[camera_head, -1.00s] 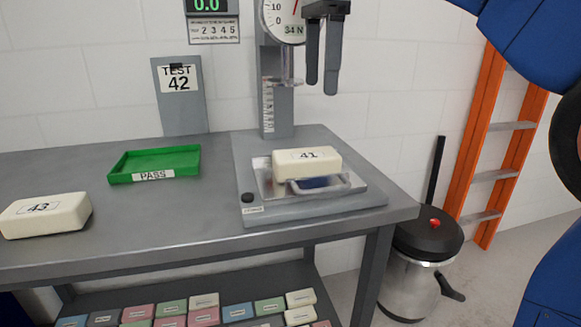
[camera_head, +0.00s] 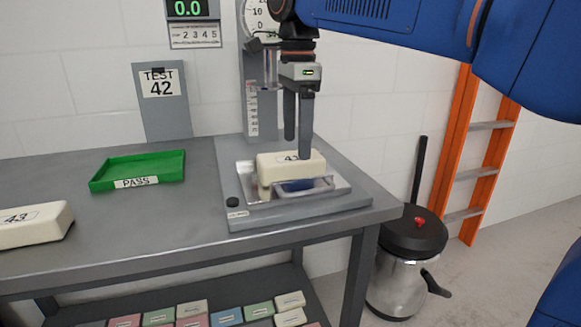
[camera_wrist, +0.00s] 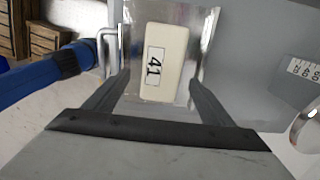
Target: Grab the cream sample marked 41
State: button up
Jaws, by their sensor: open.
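The cream sample marked 41 (camera_head: 276,168) lies on the metal tray (camera_head: 328,186) of the press on the bench. Its label is partly covered by a finger in the head view. My gripper (camera_head: 297,148) points down at it with open fingers, one in front of the block and one behind. In the wrist view the sample (camera_wrist: 165,66) lies ahead between the two fingers (camera_wrist: 160,92), with gaps on both sides. I cannot tell from these frames whether a finger touches it.
A green PASS tray (camera_head: 140,170) stands empty on the bench. A cream block marked 43 (camera_head: 32,224) lies at the left. The press column (camera_head: 262,105) stands behind the sample. Several coloured blocks fill the lower shelf. A bin (camera_head: 405,262) and orange ladder (camera_head: 468,150) are right.

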aim_at(293, 156)
jog(key=shift+a+f, duration=0.2)
jog(key=shift+f, duration=1.15)
jog(key=shift+a+f, duration=0.15)
jog(key=shift+f, duration=1.2)
jog(key=c, duration=1.1)
